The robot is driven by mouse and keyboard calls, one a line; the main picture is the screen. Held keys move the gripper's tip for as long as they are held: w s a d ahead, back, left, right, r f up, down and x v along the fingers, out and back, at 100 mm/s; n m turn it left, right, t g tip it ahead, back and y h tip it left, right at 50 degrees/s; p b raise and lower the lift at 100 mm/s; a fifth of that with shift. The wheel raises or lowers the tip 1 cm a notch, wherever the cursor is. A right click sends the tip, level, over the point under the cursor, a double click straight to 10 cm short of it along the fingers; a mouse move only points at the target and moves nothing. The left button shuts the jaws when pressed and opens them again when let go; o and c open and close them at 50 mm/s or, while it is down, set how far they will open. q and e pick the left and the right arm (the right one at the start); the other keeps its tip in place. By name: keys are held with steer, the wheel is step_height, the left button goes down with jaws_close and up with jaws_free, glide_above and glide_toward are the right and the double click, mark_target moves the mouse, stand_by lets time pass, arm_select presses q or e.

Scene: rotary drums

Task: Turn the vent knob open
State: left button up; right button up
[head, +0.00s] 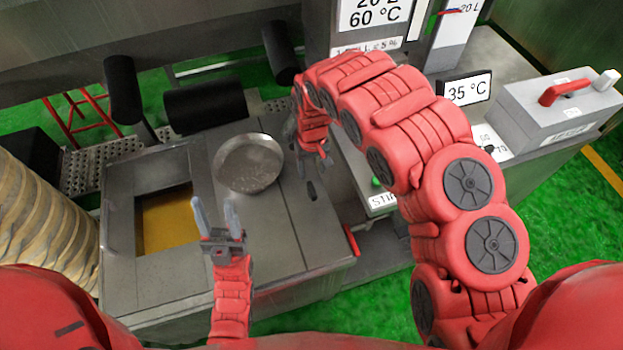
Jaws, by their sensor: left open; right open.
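I cannot tell for sure which part is the vent knob. A red handle (564,92) sits on top of a grey box (555,115) at the right, with a small white knob (606,79) beside it. A green button (376,182) shows above a partly hidden label "STI…" near the middle. My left gripper (213,203) is open and empty, above the front of the metal bench. My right gripper (319,172) is open, pointing down right of the round pan; my own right arm partly hides it. Neither gripper touches a handle or knob.
A round metal pan (248,163) rests on the metal bench (275,235), beside an opening with yellow contents (168,219). A red lever (351,241) is on the bench's right side. Signs read "60 °C" (375,16) and "35 °C" (468,92). Black rollers (206,106) stand behind.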

step_height(320, 180, up, 6)
steer(key=p, duration=0.5)
steer(key=shift+r+p, duration=0.2)
steer(key=shift+p, duration=0.2)
